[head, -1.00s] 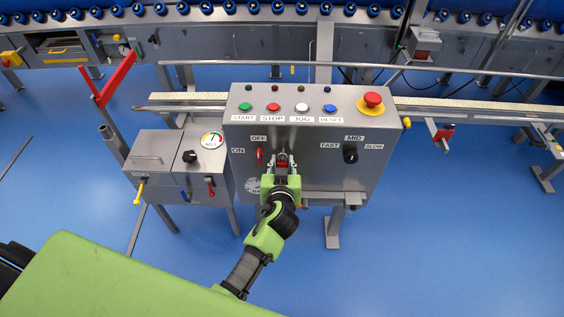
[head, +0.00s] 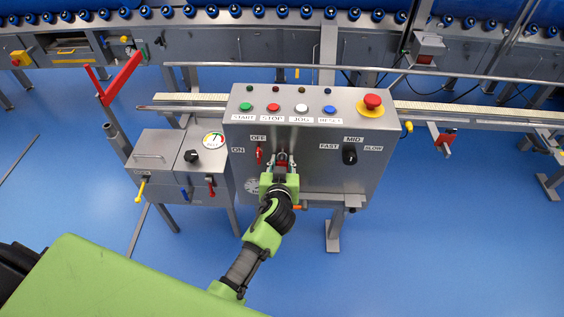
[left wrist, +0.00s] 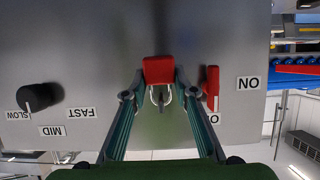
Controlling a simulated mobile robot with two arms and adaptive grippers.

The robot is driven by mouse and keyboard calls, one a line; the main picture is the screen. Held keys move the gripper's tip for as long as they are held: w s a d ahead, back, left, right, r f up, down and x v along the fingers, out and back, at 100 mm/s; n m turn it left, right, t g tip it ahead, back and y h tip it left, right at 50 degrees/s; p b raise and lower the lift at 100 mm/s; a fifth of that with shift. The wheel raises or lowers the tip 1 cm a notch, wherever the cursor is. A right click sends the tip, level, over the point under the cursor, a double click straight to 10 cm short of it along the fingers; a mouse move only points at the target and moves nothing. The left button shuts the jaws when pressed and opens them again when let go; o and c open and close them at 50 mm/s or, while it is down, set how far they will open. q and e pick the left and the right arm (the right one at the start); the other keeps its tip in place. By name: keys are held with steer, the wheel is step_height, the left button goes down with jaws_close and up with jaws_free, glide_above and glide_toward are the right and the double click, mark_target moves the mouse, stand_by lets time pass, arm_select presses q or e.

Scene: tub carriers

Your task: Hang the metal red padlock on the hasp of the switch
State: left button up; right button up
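The red padlock (head: 282,163) is between the fingertips of my left gripper (head: 281,169), in front of the grey control box. In the left wrist view, which shows the box upside down, the padlock (left wrist: 158,69) is pinched at its sides by the left gripper (left wrist: 158,80). Its pale shackle legs show close to the panel, around or in front of a small dark part; I cannot tell which. The red switch lever (head: 259,155) stands upright beneath the OFF label, left of the gripper; it also shows in the left wrist view (left wrist: 212,88). I cannot make out the hasp clearly. My right gripper is out of view.
The control box (head: 330,180) carries a row of buttons, a red emergency stop (head: 371,104) and a black speed knob (head: 349,154) right of the gripper. A smaller grey cabinet (head: 160,165) with levers stands at left. A rail runs behind; blue floor lies open at right.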

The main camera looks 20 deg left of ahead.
arm_select(q)
steer(key=o, duration=0.3)
steer(key=shift+o, duration=0.2)
steer(key=v, duration=0.8)
steer(key=s+d+f+m+g+h, duration=0.15)
steer(key=s+f, duration=0.35)
steer(key=f, duration=0.5)
steer(key=s+d+f+m+g+h, duration=0.15)
steer(key=s+f, duration=0.35)
steer(key=f, duration=0.6)
steer(key=s+f+m+g, duration=0.25)
steer(key=s+f, duration=0.25)
steer(key=f, duration=0.5)
steer(key=s+a+f+g, duration=0.2)
steer(key=s+f, duration=0.3)
steer(key=s, duration=0.5)
steer(key=s+a+f+g, duration=0.2)
steer(key=s+a+f, duration=0.2)
steer(key=s, duration=0.6)
steer(key=s+a+f+g, duration=0.2)
steer(key=s+a+f, duration=0.1)
steer(key=s+f, duration=0.4)
steer(key=s, duration=0.3)
steer(key=shift+a+h, duration=0.2)
steer(key=shift+h, duration=0.1)
steer(key=shift+s+f, duration=0.1)
steer(key=shift+c, duration=0.5)
